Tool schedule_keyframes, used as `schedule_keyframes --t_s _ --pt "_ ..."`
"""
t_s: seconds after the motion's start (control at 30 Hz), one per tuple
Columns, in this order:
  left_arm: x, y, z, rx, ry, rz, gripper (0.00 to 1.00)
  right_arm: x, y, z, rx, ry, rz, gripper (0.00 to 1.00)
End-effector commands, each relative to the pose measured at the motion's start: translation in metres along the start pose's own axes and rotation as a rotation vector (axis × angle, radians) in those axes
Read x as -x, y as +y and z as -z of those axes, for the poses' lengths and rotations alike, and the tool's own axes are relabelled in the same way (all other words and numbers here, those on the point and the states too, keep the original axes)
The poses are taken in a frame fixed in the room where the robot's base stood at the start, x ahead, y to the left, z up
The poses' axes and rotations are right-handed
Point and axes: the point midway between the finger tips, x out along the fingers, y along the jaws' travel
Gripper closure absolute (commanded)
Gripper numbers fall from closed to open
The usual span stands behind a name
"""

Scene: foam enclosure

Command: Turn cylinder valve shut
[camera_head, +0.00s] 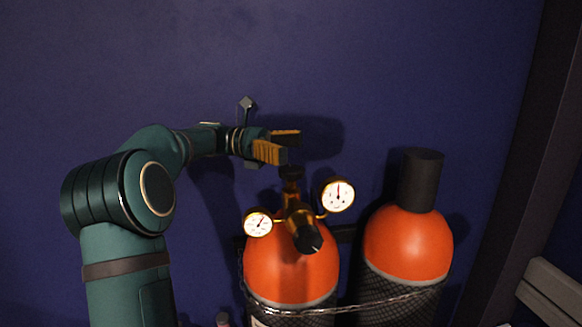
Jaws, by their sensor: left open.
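An orange gas cylinder (290,272) stands upright at the bottom centre. A brass regulator (297,213) sits on its top, with a white round gauge on each side and a black knob (307,239) facing me. A small dark brass part (291,178) rises at the top of the regulator and looks like the valve. My left gripper (287,144) is open, its two yellow-orange fingers pointing right. It is just above and slightly left of that top part, and I see nothing between the fingers. My right gripper is not in view.
A second orange cylinder (408,245) with a black cap (421,180) stands to the right. A chain (345,308) runs across both cylinders. A dark blue wall (400,60) is close behind. A dark post (530,160) is at the right.

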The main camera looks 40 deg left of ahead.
Motion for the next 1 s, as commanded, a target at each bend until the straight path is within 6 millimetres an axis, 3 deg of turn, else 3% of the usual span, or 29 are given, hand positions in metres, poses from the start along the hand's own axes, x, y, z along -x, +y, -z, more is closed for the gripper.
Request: schedule_keyframes --t_s 0.1,0.3,1.0 --pt "0.000 0.000 -0.019 -0.004 0.001 0.001 0.11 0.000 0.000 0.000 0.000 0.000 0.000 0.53" --pt "0.000 0.000 -0.036 -0.001 0.000 0.001 0.11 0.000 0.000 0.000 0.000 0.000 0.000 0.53" --pt "0.001 0.000 -0.038 0.001 0.000 0.000 0.11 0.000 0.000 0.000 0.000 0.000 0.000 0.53"
